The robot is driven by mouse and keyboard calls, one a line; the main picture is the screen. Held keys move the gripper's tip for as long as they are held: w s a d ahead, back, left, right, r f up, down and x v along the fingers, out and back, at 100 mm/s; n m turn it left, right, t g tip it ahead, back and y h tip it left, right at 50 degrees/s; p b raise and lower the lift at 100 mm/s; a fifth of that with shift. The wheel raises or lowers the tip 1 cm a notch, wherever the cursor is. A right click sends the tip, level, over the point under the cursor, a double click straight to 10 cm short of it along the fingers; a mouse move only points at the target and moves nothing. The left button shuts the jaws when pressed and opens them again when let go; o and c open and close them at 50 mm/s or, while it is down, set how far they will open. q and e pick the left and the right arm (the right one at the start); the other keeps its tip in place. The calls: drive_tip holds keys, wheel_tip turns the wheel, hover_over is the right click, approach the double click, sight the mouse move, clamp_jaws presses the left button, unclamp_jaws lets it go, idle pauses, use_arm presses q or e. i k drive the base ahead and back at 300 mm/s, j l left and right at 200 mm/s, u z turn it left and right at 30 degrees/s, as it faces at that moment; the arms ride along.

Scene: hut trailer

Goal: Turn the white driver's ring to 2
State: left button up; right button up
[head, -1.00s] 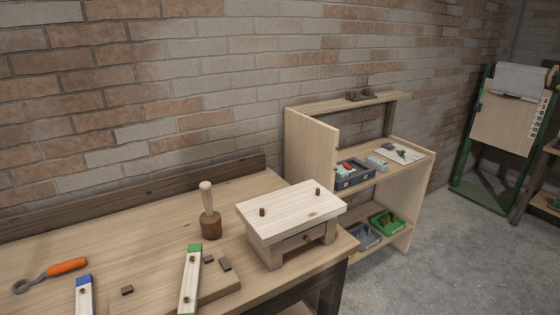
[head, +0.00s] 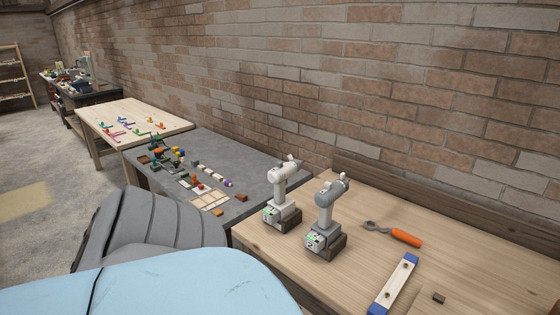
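Two cordless drivers stand upright on the wooden bench in the head view. The white driver (head: 281,193) is the left one, by the bench's left end. The grey driver (head: 325,219) stands just right of it and nearer. Each has a block-shaped base with a small green patch. The white driver's ring is too small to make out clearly, and I cannot read any number on it. Neither of my grippers is in view.
The wooden bench (head: 463,252) also holds an orange-handled tool (head: 402,237), a blue-ended wooden strip (head: 396,282) and a small dark block (head: 438,298). A grey table (head: 243,163) with many small parts adjoins on the left. A brick wall runs behind.

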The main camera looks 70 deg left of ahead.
sight(289, 158)
drive_tip(key=u, duration=2.15)
